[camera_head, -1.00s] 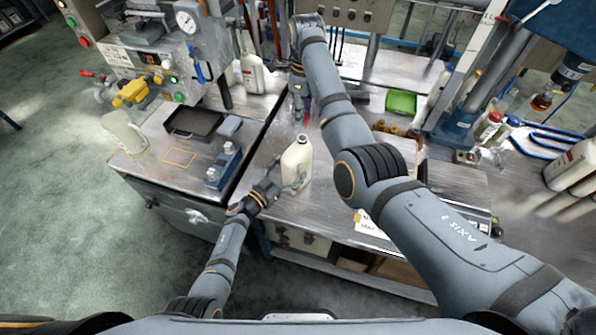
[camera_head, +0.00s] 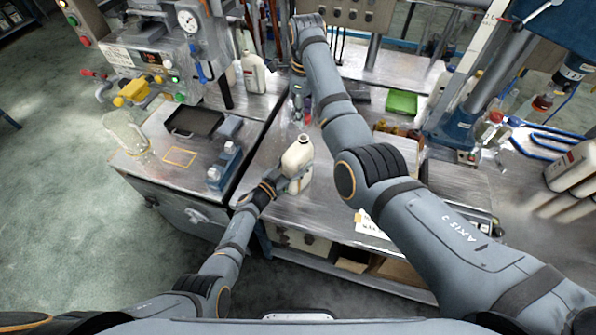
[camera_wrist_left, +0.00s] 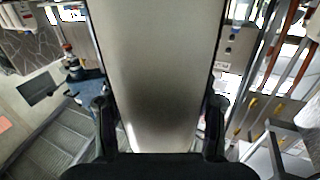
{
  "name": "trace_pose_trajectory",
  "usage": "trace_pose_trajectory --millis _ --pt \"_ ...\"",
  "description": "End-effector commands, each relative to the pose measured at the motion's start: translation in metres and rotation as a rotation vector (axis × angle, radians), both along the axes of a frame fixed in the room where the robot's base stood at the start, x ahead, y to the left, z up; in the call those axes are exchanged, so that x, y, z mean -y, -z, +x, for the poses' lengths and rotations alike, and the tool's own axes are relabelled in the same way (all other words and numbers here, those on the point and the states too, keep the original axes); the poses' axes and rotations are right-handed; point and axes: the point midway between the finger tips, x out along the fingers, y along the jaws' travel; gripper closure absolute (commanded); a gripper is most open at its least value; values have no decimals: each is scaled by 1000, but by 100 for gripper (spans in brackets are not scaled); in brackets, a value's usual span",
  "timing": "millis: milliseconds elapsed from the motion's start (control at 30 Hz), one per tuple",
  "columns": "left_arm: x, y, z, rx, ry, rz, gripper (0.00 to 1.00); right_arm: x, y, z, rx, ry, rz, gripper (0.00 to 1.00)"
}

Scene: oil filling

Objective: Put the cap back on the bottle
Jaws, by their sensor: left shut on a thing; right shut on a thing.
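The cream-white bottle (camera_head: 297,162) stands upright near the left part of the workbench, its narrow neck at the top. My left gripper (camera_head: 285,183) is shut on its lower body from the left front. In the left wrist view the bottle (camera_wrist_left: 162,75) fills the space between the two dark fingers (camera_wrist_left: 160,125). My right gripper (camera_head: 300,102) points down behind and above the bottle, apart from its neck. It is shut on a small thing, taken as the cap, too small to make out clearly.
The metal workbench (camera_head: 262,200) carries a green tray (camera_head: 401,103) and small brown bottles at the back right. Another white bottle (camera_head: 253,73) stands at the back left. A clear jug (camera_head: 125,133) and dark tray (camera_head: 194,121) are on the left cabinet.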

Motion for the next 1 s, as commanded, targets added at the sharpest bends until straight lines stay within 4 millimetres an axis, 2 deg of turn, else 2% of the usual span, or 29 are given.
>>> trace_pose_trajectory --millis 33,200,267,367,667,1000 --pt "0 0 0 -1 0 -1 70 0 0 0 0 0 0 75" --pt "0 0 0 -1 0 -1 94 0 0 0 0 0 0 75" --pt "0 0 0 -1 0 -1 99 0 0 0 0 0 0 75" --pt "0 0 0 -1 0 -1 99 0 6 0 -1 0 0 75" --pt "0 0 0 -1 0 -1 99 0 47 0 -2 0 -2 75" --pt "0 0 0 -1 0 -1 99 0 50 0 -1 0 -2 75"
